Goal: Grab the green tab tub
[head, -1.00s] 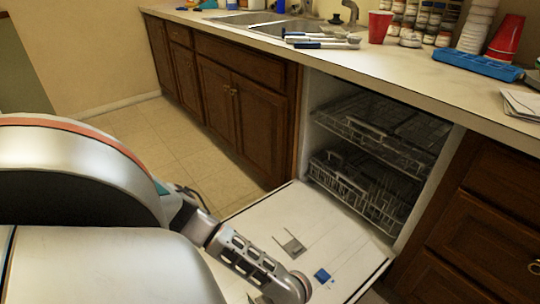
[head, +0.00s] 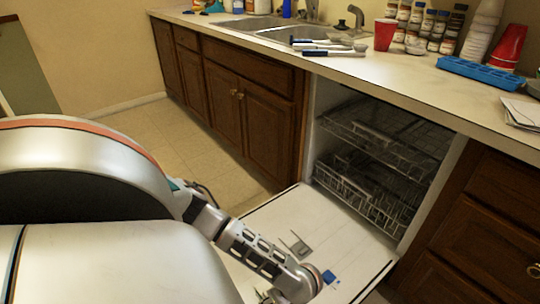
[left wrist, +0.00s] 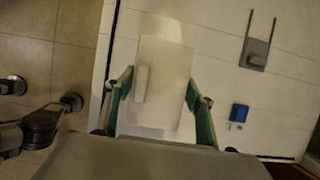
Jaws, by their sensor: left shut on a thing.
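My left gripper (left wrist: 160,88) has its two teal fingers on either side of a pale, box-like tub (left wrist: 165,58) in the left wrist view. It is shut on this tub, over the white open dishwasher door (left wrist: 225,85). A narrow pale raised part shows on the tub's left side. No green shows on it from this angle. In the head view my left arm reaches down over the door, and its gripper (head: 268,296) is mostly cut off at the bottom edge. The tub cannot be made out there. My right gripper is in neither view.
The dishwasher door (head: 345,245) lies open with a grey latch (head: 297,245) and a small blue piece (head: 329,277) on it. Wire racks (head: 375,150) are inside. The counter above holds a sink (head: 245,27), brushes, a red cup (head: 385,34), spice jars and a blue tray (head: 480,73).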

